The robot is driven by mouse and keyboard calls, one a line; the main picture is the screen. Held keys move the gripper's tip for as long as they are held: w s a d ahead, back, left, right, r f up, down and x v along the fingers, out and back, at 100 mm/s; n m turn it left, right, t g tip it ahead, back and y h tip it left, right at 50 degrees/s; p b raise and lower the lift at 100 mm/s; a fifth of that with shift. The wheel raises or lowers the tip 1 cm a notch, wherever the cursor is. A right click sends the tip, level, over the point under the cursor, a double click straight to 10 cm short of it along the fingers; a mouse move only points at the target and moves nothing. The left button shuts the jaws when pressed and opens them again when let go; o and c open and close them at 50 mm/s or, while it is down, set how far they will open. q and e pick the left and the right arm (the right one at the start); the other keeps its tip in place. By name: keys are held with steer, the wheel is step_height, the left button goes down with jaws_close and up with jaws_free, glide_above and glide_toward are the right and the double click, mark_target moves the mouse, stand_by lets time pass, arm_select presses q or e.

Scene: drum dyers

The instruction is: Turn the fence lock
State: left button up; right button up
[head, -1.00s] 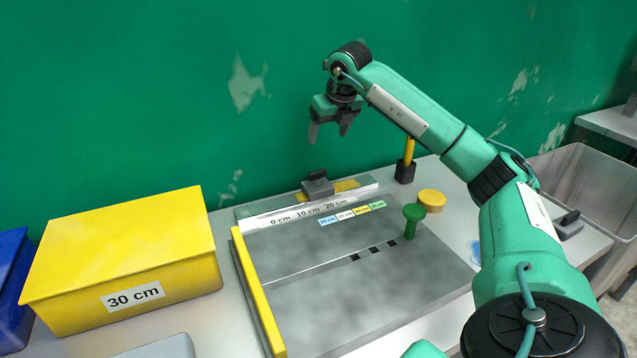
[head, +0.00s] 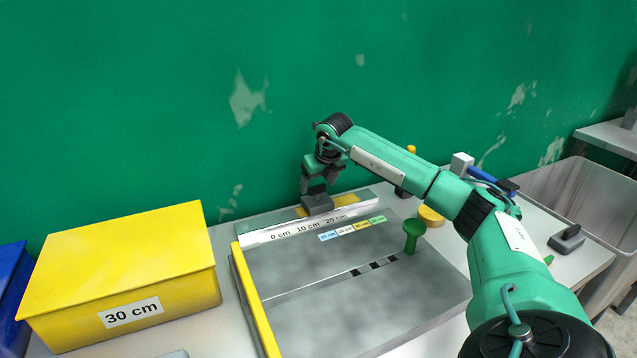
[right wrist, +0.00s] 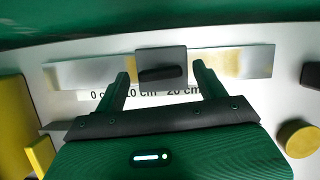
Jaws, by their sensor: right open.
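The fence lock (head: 317,204) is a dark grey block on the metal rail behind the white scale strip. In the right wrist view, the lock (right wrist: 161,55) has a black bar-shaped knob lying along the rail. My right gripper (head: 319,190) points down at the lock. In the right wrist view its open fingers (right wrist: 161,78) stand on either side of the knob, with gaps between. I cannot tell whether the fingertips are down at knob height. The yellow fence (head: 257,300) stands along the board's left edge. My left gripper is not in view.
A green knobbed peg (head: 412,235) stands on the grey board (head: 350,305), with a yellow disc (head: 431,216) behind it. A yellow box (head: 120,275) marked 30 cm stands left. A grey bin (head: 590,195) is at right. The green wall is close behind the rail.

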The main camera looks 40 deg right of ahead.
steer(key=shift+f, duration=0.15)
steer(key=c, duration=1)
